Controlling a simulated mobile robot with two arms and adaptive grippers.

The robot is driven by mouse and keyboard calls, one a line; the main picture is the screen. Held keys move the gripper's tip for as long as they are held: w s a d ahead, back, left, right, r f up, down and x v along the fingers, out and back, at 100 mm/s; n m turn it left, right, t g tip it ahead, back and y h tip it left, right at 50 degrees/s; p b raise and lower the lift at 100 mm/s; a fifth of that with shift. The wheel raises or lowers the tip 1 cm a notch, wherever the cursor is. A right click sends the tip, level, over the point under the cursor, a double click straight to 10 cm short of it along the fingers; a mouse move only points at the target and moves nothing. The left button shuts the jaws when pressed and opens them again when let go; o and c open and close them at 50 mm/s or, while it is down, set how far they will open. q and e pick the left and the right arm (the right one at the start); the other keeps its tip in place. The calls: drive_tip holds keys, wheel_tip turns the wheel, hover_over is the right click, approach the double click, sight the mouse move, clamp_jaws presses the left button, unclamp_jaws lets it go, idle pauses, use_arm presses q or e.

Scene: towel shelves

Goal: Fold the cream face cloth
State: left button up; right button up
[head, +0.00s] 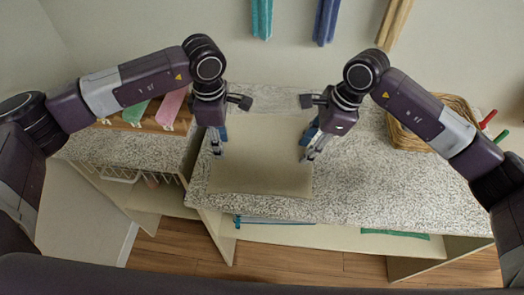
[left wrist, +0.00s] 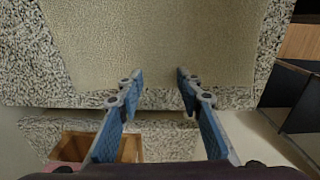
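The cream face cloth (head: 262,155) lies flat and spread out on the speckled counter. Its near edge faces me and its far edge lies between my two arms. My left gripper (head: 217,148) is at the cloth's left edge, pointing down. In the left wrist view its blue-padded fingers (left wrist: 158,80) are apart with nothing between them, over the edge of the cloth (left wrist: 150,35). My right gripper (head: 308,152) is at the cloth's right edge, pointing down. Its fingers look slightly apart, and no cloth is seen lifted in them.
The speckled counter (head: 400,195) is clear to the right of the cloth. A wicker basket (head: 408,137) stands at the back right. Towels, including a teal one (head: 262,18), hang on the back wall.

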use_arm(q)
drive_tip(key=shift+f, duration=0.15)
use_arm(e)
drive_tip(key=shift+f, duration=0.1)
use_arm(q)
drive_tip(key=shift+s, duration=0.1)
drive_tip(key=c, duration=0.3)
use_arm(e)
drive_tip(key=shift+s, duration=0.1)
drive_tip(key=c, duration=0.3)
use_arm(q)
drive_tip(key=shift+f, duration=0.1)
clamp_jaws()
use_arm(e)
drive_tip(key=shift+f, duration=0.15)
clamp_jaws()
